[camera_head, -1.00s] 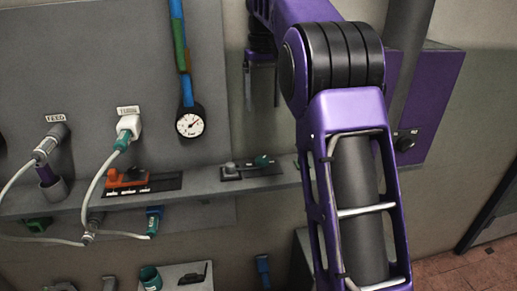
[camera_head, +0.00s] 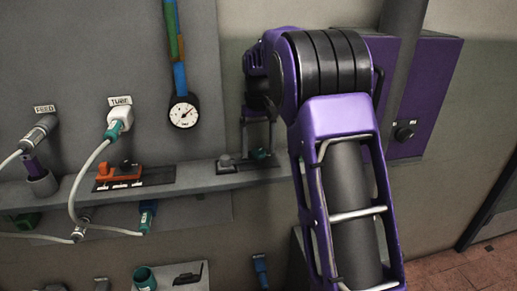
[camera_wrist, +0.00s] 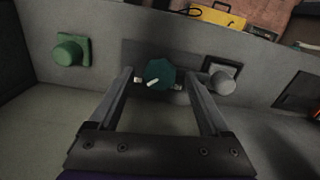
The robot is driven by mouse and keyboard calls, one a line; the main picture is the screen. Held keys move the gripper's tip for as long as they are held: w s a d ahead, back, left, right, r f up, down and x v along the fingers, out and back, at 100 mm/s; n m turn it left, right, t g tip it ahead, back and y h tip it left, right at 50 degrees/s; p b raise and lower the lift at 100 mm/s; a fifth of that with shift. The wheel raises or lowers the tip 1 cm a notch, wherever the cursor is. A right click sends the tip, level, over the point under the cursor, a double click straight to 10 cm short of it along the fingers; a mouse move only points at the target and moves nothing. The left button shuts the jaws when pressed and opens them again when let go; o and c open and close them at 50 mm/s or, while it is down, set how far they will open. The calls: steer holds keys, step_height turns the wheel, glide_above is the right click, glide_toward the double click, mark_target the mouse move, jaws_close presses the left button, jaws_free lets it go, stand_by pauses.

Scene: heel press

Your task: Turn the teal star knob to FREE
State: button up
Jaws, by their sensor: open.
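The teal star knob (camera_head: 258,153) sits on a dark plate on the grey ledge in the head view. In the wrist view the knob (camera_wrist: 158,72) lies between my two fingers, with a white pointer mark toward its lower left. Small pale labels flank it, too small to read. My gripper (camera_head: 258,136) is open, pointing down over the knob; its fingers also show in the wrist view (camera_wrist: 159,78), one on each side. I cannot tell whether the fingers touch the knob.
A grey round knob (camera_wrist: 222,83) stands right beside my right finger in the wrist view. A green knob (camera_wrist: 69,52) is farther left. An orange lever (camera_head: 120,174) and a dial gauge (camera_head: 184,114) are to the left in the head view.

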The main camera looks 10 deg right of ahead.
steer(key=shift+f, duration=0.1)
jaws_close()
stand_by(0.4)
